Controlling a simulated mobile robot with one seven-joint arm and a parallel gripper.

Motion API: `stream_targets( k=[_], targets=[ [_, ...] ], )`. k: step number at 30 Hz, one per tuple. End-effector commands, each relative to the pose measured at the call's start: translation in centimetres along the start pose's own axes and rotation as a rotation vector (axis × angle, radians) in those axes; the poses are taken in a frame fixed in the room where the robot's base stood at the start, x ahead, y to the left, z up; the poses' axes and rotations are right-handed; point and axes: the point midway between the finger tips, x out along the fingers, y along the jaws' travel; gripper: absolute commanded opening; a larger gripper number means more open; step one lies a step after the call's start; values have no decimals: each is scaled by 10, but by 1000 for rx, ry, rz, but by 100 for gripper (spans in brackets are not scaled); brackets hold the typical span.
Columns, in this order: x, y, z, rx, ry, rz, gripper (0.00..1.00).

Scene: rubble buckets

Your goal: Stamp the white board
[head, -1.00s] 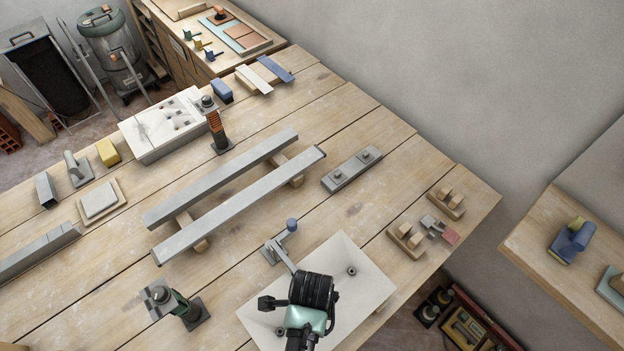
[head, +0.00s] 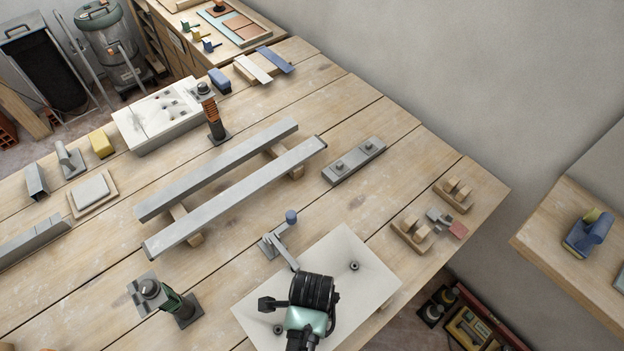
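A flat white board (head: 352,252) with two small round fittings lies at the bottom centre of the bench, partly covered by my arm. My gripper (head: 309,300) is seen from above as a dark, rounded end over this board. Its fingers are hidden, so I cannot tell whether it is open or holds anything. A white slab (head: 130,126) with small pieces on top lies at the upper left. An orange-handled tool (head: 213,118) on a dark square base stands upright near it. A grey and green tool (head: 172,300) stands left of my arm. I cannot tell which is a stamp.
Two long grey bars (head: 235,195) lie across wooden blocks mid-bench. A grey strip (head: 354,161) and wooden blocks (head: 412,236) lie to the right. Bare planks show between them.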

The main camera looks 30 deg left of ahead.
Motion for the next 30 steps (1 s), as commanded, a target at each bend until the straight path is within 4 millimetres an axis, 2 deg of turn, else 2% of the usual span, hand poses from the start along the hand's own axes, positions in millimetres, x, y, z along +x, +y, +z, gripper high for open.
stream_targets(
  k=[30],
  targets=[
    [8, 0, 0, 0, 0, -1, 1]
  ],
)
